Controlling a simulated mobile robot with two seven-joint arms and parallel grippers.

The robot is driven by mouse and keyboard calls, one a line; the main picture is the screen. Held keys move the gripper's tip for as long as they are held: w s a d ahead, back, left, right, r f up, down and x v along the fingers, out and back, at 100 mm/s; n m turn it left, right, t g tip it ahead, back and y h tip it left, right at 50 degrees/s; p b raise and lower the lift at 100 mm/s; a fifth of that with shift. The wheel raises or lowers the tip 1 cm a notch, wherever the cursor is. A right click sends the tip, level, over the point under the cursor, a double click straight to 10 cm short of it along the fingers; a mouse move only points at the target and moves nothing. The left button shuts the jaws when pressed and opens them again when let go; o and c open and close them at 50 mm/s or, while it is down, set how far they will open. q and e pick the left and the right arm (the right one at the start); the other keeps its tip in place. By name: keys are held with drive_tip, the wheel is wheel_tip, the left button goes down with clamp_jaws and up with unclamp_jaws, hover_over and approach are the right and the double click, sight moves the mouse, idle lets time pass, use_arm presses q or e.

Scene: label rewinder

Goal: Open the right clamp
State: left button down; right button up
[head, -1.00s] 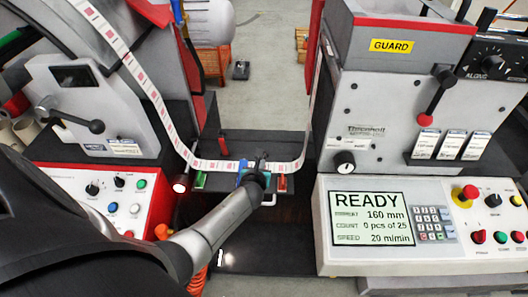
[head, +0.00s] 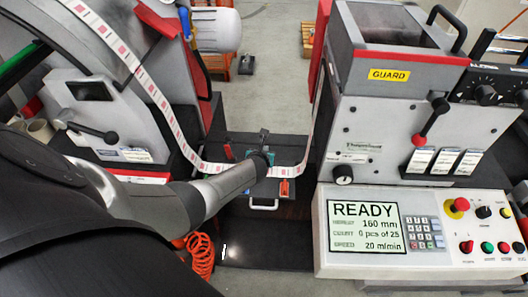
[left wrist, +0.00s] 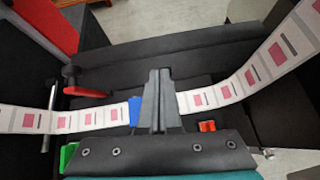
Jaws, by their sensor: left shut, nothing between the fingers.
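The splice table (head: 240,141) is small and dark, with the label web (head: 215,168) running across it. A red-orange tab (head: 284,187), apparently the right clamp, stands at its right side by the web. It also shows in the left wrist view (left wrist: 207,126), right of the fingers; whether it is open or closed I cannot tell. A green tab (left wrist: 67,155) is at the left in that view. My left gripper (head: 264,134) is over the table, left of the red-orange tab and apart from it. Its fingers (left wrist: 160,75) are together and empty. My right gripper is not in view.
A blue piece (left wrist: 135,110) is partly hidden behind my fingers. The guarded machine (head: 390,125) and its READY panel (head: 368,225) stand at the right. A grey unit with a black lever (head: 105,135) is at the left. Open floor (head: 268,80) shows behind the table.

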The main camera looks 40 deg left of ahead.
use_arm(q)
drive_tip(key=shift+w+a+r, duration=0.25)
drive_tip(key=shift+w+a, duration=0.1)
drive_tip(key=shift+w, duration=0.2)
drive_tip(key=shift+w+a+r, duration=0.25)
drive_tip(key=shift+w+a, duration=0.1)
drive_tip(key=shift+w, duration=0.2)
drive_tip(key=shift+w+a+r, duration=0.15)
drive_tip(key=shift+w+a, duration=0.3)
drive_tip(key=shift+w, duration=0.3)
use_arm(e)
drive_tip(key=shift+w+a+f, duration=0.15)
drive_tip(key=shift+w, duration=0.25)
use_arm(q)
drive_tip(key=shift+r, duration=0.15)
